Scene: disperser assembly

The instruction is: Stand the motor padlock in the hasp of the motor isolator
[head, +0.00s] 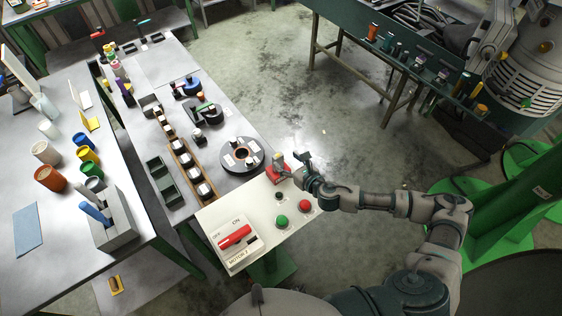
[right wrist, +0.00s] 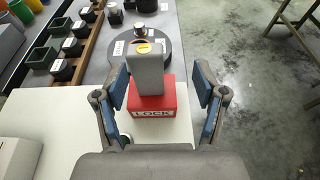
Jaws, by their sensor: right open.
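The motor isolator (head: 236,240) is a pale box marked MOTOR 1 with a red handle, on the near left of the white panel. Its hasp is too small to make out. A red block lettered LOCK (right wrist: 158,101) stands at the panel's far edge, with a grey upright piece (right wrist: 147,72) on it bearing a yellow mark. I take these to be the padlock and its holder, but cannot tell where one ends. My right gripper (head: 303,163) is open, its fingers either side of the grey piece with gaps. My left gripper is not in view.
A green button (head: 281,221) and a red button (head: 305,205) stand on the panel. A round dark disc (head: 242,155) lies just beyond the red block on the grey table. A wooden rack (head: 186,167) and green bins stand left of it.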

